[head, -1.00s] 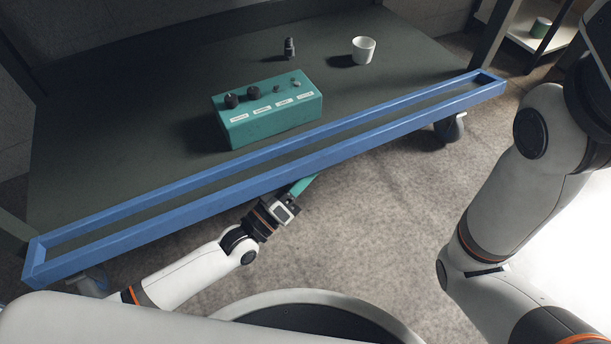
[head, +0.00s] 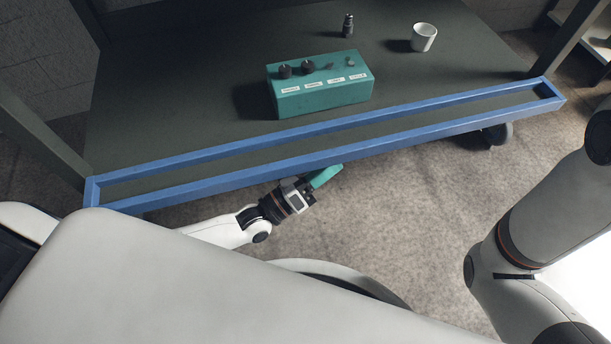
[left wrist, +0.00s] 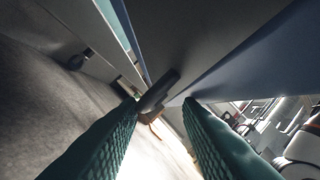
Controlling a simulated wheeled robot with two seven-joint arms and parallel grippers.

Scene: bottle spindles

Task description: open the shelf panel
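The blue rectangular frame (head: 420,136), which appears to be the shelf panel, runs along the front edge of the shelf in the head view. My left gripper (head: 324,177), with teal fingers, is just in front of and below the middle of the frame's front rail; I cannot tell whether it touches. In the left wrist view my left gripper (left wrist: 161,101) has its two ribbed fingers apart. A dark bar (left wrist: 158,94) shows beyond and between the fingertips; no grip on it is visible. My right gripper is out of view.
On the dark shelf (head: 200,75) stand a teal control box (head: 320,90) with knobs, a small dark bottle-like piece (head: 348,26) and a white cup (head: 424,38). A caster (head: 497,134) is under the right end. Bare floor (head: 400,220) lies in front.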

